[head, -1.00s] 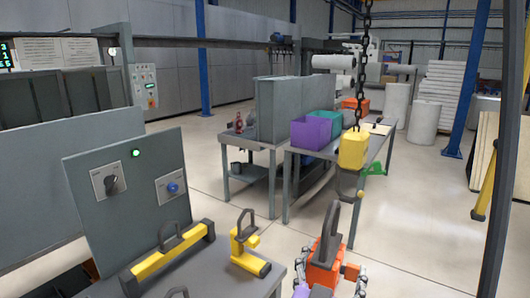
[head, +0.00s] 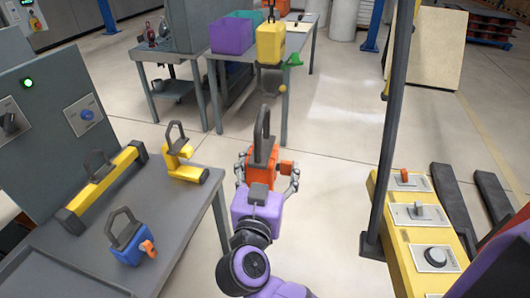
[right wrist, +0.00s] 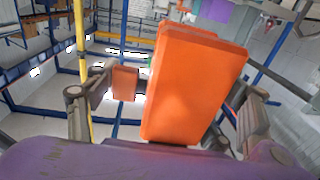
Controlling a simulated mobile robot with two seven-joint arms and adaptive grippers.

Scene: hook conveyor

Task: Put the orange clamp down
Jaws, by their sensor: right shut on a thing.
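The orange clamp (head: 262,152) has a tall dark grey loop on top and a small orange block at its right side. My right gripper (head: 265,172) is shut on it and holds it upright in the air, just right of the grey table (head: 190,225). In the right wrist view the clamp's orange body (right wrist: 193,85) fills the middle between the gripper's fingers (right wrist: 165,115). My left gripper is not in view.
On the table stand a yellow bar lifter (head: 100,185), a yellow C-shaped clamp (head: 182,165) and a blue clamp (head: 130,240). A yellow hook block (head: 270,45) hangs ahead. A yellow control box (head: 405,225) stands right.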

